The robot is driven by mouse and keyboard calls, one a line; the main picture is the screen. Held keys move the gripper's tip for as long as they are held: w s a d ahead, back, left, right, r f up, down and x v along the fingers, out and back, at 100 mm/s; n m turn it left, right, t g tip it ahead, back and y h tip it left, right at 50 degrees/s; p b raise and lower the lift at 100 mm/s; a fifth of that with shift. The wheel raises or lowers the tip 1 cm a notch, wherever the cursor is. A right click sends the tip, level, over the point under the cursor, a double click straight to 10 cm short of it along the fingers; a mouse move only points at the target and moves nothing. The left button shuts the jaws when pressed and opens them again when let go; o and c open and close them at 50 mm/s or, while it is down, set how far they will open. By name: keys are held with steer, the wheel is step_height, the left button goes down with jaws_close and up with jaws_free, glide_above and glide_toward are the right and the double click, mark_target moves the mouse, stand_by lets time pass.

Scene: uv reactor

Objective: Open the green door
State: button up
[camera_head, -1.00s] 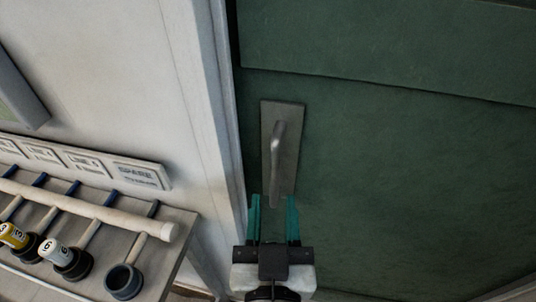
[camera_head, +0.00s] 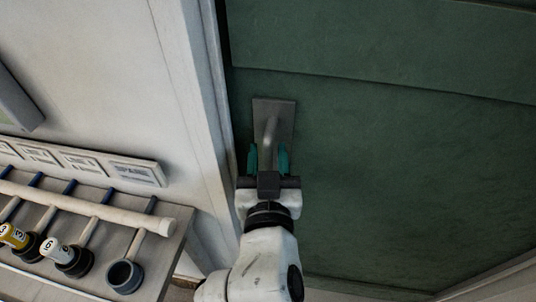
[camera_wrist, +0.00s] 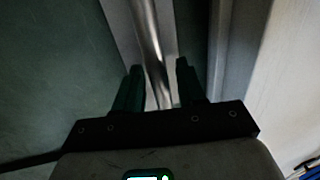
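The green door (camera_head: 400,150) fills the right of the head view and looks shut against its white frame. Its metal handle (camera_head: 269,134) is a bar on a grey plate (camera_head: 287,112) near the door's left edge. My gripper (camera_head: 268,158) is at the lower part of the handle, with one teal finger on each side of it. In the wrist view the handle (camera_wrist: 150,45) runs down between the two open fingers (camera_wrist: 160,78). A gap shows between fingers and bar; whether either touches it I cannot tell.
Left of the white door frame (camera_head: 190,90), a shelf (camera_head: 165,235) holds a white pipe (camera_head: 90,208), several round holders and two labelled vials, yellow (camera_head: 14,236) and white (camera_head: 56,250). A label strip (camera_head: 130,172) is on the wall above.

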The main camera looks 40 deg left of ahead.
jaws_close()
stand_by(0.4)
